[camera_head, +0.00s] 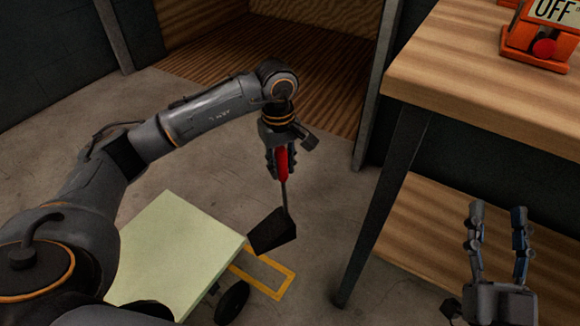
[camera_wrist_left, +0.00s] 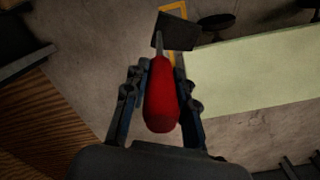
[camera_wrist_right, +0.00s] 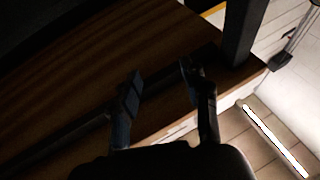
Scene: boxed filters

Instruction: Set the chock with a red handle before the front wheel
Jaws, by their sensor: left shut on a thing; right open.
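The chock is a black wedge (camera_head: 272,232) on a thin rod with a red handle (camera_head: 282,163). My left gripper (camera_head: 281,165) is shut on the red handle, and the chock hangs below it. In the left wrist view the red handle (camera_wrist_left: 161,95) lies between the fingers, with the black wedge (camera_wrist_left: 176,31) beyond. A dark wheel (camera_head: 232,302) shows at the near right edge of the pale green cart (camera_head: 180,255). It also shows in the left wrist view (camera_wrist_left: 216,21). My right gripper (camera_head: 498,235) is open and empty at the lower right.
A yellow outline (camera_head: 284,280) is on the concrete floor beside the wheel. A wooden workbench (camera_head: 480,80) with a dark leg (camera_head: 385,205) stands to the right and bears an orange device marked OFF (camera_head: 540,38). A wooden-floored bay (camera_head: 275,75) lies behind.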

